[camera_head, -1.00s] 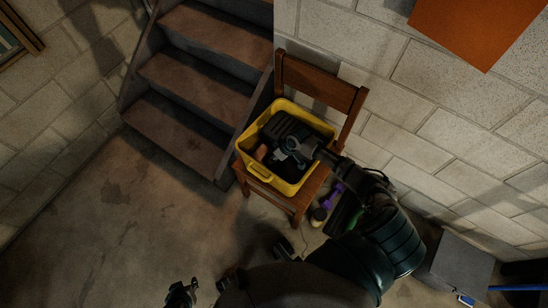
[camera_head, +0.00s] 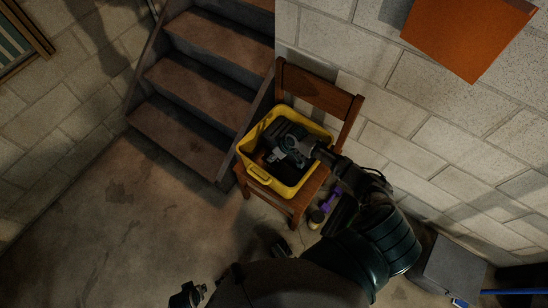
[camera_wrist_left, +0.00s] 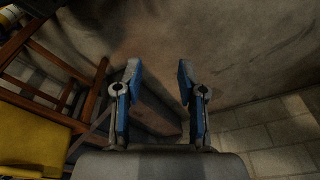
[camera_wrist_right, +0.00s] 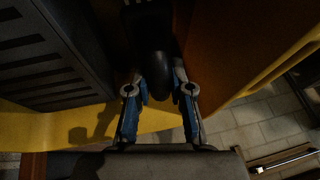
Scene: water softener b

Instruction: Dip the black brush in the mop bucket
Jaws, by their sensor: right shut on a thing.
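The yellow mop bucket (camera_head: 270,183) stands on a wooden chair beside the stairs, with dark contents inside. My right gripper (camera_head: 284,155) reaches down into the bucket's opening. In the right wrist view, my right gripper (camera_wrist_right: 160,92) is shut on the dark, rounded handle of the black brush (camera_wrist_right: 155,65). The bucket's yellow wall (camera_wrist_right: 150,123) shows close behind the fingers. My left gripper (camera_wrist_left: 158,75) is open and empty, away from the bucket; in the head view it is low at the bottom edge (camera_head: 188,294).
The wooden chair (camera_head: 318,92) holds the bucket against a block wall. Stairs (camera_head: 195,85) rise to its left. A purple item (camera_head: 331,199) lies on the floor near the chair legs. A grey box (camera_head: 450,270) stands at the lower right. Floor at left is clear.

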